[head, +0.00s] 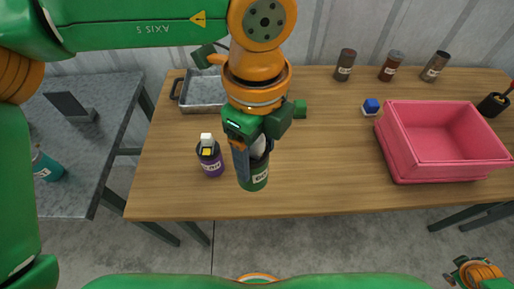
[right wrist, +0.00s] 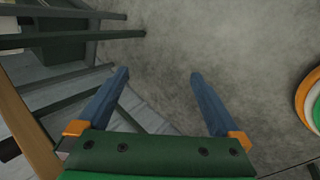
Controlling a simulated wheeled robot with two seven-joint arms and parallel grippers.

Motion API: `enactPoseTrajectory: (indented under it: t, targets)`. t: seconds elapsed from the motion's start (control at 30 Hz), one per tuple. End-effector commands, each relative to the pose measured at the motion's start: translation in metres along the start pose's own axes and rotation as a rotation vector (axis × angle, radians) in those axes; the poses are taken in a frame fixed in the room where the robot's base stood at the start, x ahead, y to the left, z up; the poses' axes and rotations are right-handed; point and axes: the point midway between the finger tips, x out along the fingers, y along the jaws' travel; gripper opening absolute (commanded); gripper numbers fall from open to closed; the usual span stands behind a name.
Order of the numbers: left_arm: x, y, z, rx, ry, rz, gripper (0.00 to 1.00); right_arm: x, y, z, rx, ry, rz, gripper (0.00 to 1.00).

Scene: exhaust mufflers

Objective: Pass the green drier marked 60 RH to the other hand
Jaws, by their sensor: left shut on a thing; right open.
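The green drier (head: 254,180) with a white label hangs from my left gripper (head: 252,155) in the head view, in front of the wooden table near its front edge. Only part of the label's marking can be read. My left gripper is shut on the drier's upper part, and its fingers hide some of it. My right gripper (right wrist: 160,95) is open and empty in the right wrist view, with bare floor and table legs behind it. Part of my right arm shows at the lower right corner of the head view, far from the drier.
A teal canister (head: 46,166) is on the grey table (head: 85,150). The front middle is clear.

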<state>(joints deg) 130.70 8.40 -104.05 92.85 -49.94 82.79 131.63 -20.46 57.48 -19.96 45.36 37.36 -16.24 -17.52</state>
Motion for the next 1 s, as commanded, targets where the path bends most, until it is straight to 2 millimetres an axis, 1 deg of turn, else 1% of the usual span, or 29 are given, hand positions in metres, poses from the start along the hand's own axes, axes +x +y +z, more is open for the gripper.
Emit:
enactPoseTrajectory:
  t: [0.03,0.07,0.1,0.17,0.2,0.27,0.3,0.37,0.4,0.5,0.6,0.7,0.8,1.0]
  targets:
    - [0.0,0.0,0.0,0.0,0.0,0.0,0.08,0.006,-0.041,-0.003,0.028,0.008,-0.051,1.0]
    - [0.0,0.0,0.0,0.0,0.0,0.0,0.08,0.009,-0.063,-0.006,0.043,0.013,-0.078,1.0]
    - [0.0,0.0,0.0,0.0,0.0,0.0,0.08,0.011,-0.094,-0.01,0.061,0.018,-0.114,1.0]
    - [0.0,0.0,0.0,0.0,0.0,0.0,0.08,0.011,-0.139,-0.017,0.087,0.026,-0.171,1.0]
    - [0.0,0.0,0.0,0.0,0.0,0.0,0.08,0.009,-0.169,-0.023,0.103,0.031,-0.208,1.0]
    - [0.0,0.0,0.0,0.0,0.0,0.0,0.08,0.003,-0.214,-0.033,0.125,0.041,-0.265,1.0]
    - [0.0,0.0,0.0,0.0,0.0,0.0,0.08,-0.003,-0.243,-0.041,0.141,0.048,-0.303,1.0]
    - [0.0,0.0,0.0,0.0,0.0,0.0,0.08,-0.014,-0.284,-0.053,0.161,0.059,-0.358,1.0]
    - [0.0,0.0,0.0,0.0,0.0,0.0,0.08,-0.022,-0.308,-0.061,0.172,0.066,-0.393,1.0]
    - [0.0,0.0,0.0,0.0,0.0,0.0,0.08,-0.044,-0.359,-0.08,0.195,0.081,-0.466,1.0]
    - [0.0,0.0,0.0,0.0,0.0,0.0,0.08,-0.061,-0.392,-0.093,0.209,0.092,-0.517,1.0]
    - [0.0,0.0,0.0,0.0,0.0,0.0,0.08,-0.07,-0.408,-0.1,0.215,0.099,-0.542,1.0]
    - [0.0,0.0,0.0,0.0,0.0,0.0,0.08,-0.074,-0.413,-0.103,0.217,0.101,-0.55,1.0]
    - [0.0,0.0,0.0,0.0,0.0,0.0,0.08,-0.073,-0.412,-0.103,0.216,0.101,-0.549,1.0]
